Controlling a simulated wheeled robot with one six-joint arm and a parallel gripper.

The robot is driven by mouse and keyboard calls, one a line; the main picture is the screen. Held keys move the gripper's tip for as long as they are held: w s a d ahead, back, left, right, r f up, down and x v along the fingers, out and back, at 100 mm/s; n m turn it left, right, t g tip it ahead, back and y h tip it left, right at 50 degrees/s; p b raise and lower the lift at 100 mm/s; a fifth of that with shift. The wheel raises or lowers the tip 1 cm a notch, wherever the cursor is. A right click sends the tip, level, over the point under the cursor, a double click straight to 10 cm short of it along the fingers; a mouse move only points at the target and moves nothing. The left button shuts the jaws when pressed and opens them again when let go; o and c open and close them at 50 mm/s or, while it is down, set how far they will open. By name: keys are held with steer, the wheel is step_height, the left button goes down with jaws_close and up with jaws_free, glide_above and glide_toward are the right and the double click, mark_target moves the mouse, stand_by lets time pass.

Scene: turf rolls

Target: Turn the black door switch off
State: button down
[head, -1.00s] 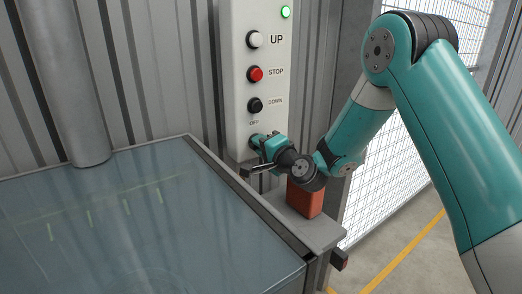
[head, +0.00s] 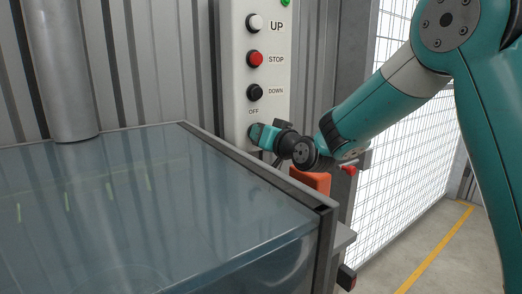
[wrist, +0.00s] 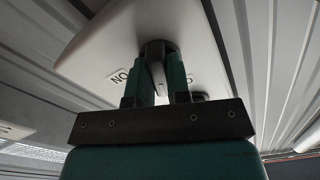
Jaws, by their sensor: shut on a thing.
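The black door switch (wrist: 157,47) is a round dark knob with a pale raised grip, on the white control panel. My gripper (wrist: 158,72) has its two teal fingers on either side of the grip and is shut on it. The label reading ON, upside down here, is left of the knob; another label at right is mostly hidden by a finger. In the head view my gripper (head: 261,134) is at the panel's lower part, just below the OFF label (head: 254,112), and hides the switch. The pointer's exact direction is hard to tell.
The control panel (head: 240,60) carries a white UP button (head: 254,22), a red STOP button (head: 254,58) and a black DOWN button (head: 254,92). A glass-topped case (head: 140,210) stands in front. An orange block (head: 318,181) sits below my wrist. Mesh fencing is at right.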

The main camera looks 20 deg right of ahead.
steer(key=n+b, duration=0.1)
steer(key=b, duration=0.1)
steer(key=n+b, duration=0.2)
steer(key=shift+f+n, duration=0.2)
steer(key=shift+n, duration=0.1)
steer(key=shift+r+n+b, duration=0.1)
steer(key=shift+n+b, duration=0.4)
steer(key=c, duration=1.1)
jaws_free()
steer(key=shift+r, duration=0.1)
steer(key=b+v, duration=0.2)
steer(key=v, duration=1.5)
steer(key=shift+s+b, duration=0.2)
steer(key=shift+b, duration=0.15)
